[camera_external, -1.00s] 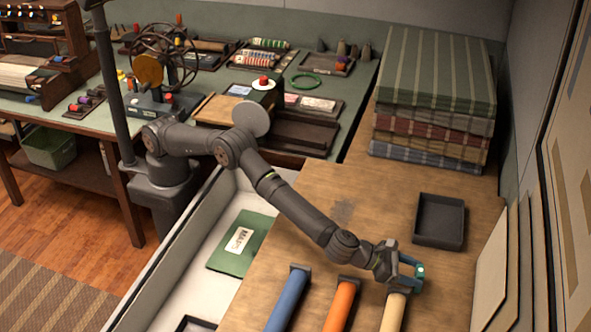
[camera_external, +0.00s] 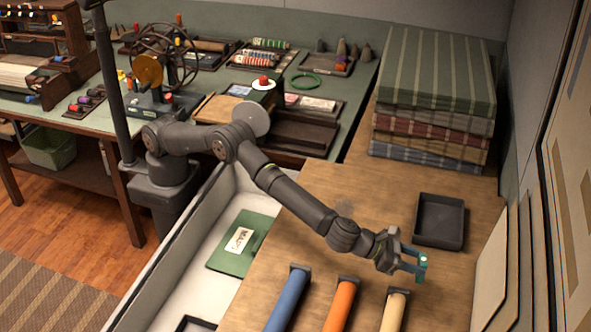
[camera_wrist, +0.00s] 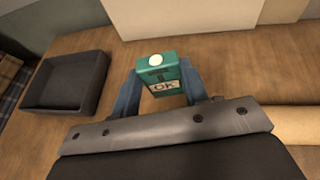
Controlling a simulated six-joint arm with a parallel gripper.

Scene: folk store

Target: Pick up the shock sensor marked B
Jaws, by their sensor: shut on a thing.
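My gripper (camera_external: 415,266) is shut on a small teal box-shaped sensor (camera_external: 422,268), out past the far end of the cream roll. In the wrist view the gripper (camera_wrist: 157,85) has one blue-grey finger on each side of the teal sensor (camera_wrist: 150,74). The sensor has a round white button on top and a pale label on its face that appears to read "OK". I see no letter B on the sides in view. The sensor seems held above the wooden table, but the gap below is hard to judge.
An empty dark tray (camera_external: 439,222) stands on the wooden table (camera_external: 375,195) just beyond the gripper. Blue (camera_external: 288,300), orange (camera_external: 340,306) and cream (camera_external: 394,311) rolls lie in front. Folded cloth (camera_external: 430,100) is stacked behind; boards (camera_external: 497,262) lean at right.

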